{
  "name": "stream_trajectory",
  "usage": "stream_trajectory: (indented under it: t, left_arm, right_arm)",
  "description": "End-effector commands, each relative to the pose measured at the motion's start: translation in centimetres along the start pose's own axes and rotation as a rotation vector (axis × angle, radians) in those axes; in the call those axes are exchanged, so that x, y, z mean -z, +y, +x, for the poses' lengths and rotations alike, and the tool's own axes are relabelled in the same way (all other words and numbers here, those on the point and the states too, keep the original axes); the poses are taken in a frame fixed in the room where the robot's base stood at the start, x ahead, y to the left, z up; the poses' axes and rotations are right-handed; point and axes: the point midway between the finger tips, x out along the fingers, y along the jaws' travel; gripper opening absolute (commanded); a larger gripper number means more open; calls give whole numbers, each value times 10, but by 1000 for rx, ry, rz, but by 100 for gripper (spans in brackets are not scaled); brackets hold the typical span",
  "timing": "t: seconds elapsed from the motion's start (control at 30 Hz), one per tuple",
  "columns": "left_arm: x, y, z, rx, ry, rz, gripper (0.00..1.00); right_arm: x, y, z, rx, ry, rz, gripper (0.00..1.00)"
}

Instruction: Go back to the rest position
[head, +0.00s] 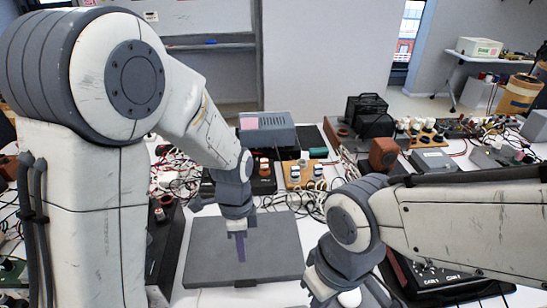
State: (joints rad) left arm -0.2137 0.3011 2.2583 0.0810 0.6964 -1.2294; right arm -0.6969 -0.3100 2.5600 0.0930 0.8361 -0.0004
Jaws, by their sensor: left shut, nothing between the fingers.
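My left arm comes in from the left and reaches down over a dark grey flat pad (275,262) on the table. My left gripper (240,247) is shut, with nothing between its fingers, and points down over the pad. I cannot tell whether its tips touch the pad. My right arm comes in from the right. Its wrist is low in the picture, to the right of the pad, and the right gripper's fingers are not visible.
A grey box-shaped device (268,133) stands behind the pad, with cables and small wooden boards (302,175) around it. Dark speakers (367,108) and more electronics crowd the right side. A black device (440,275) lies under my right arm.

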Motion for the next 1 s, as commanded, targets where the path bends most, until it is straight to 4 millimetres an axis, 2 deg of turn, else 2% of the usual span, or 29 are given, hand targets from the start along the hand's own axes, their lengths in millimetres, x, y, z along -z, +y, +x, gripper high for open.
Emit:
stream_trajectory:
  t: [0.17,0.27,0.4,0.5,0.6,0.73,1.0]
  left_arm:
    - [10,14,-11,17,4,-56,0]
    - [24,41,-28,42,17,-167,0]
    - [37,92,-51,69,51,-375,0]
    - [40,124,-60,76,79,-514,0]
    - [38,148,-66,76,102,-624,0]
    - [35,163,-68,72,118,-709,0]
    - [34,166,-68,71,120,-725,0]
  right_arm:
    - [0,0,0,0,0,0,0]
    - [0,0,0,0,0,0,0]
    - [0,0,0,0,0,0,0]
    - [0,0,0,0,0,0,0]
    - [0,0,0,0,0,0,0]
    - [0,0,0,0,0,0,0]
    - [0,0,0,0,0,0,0]
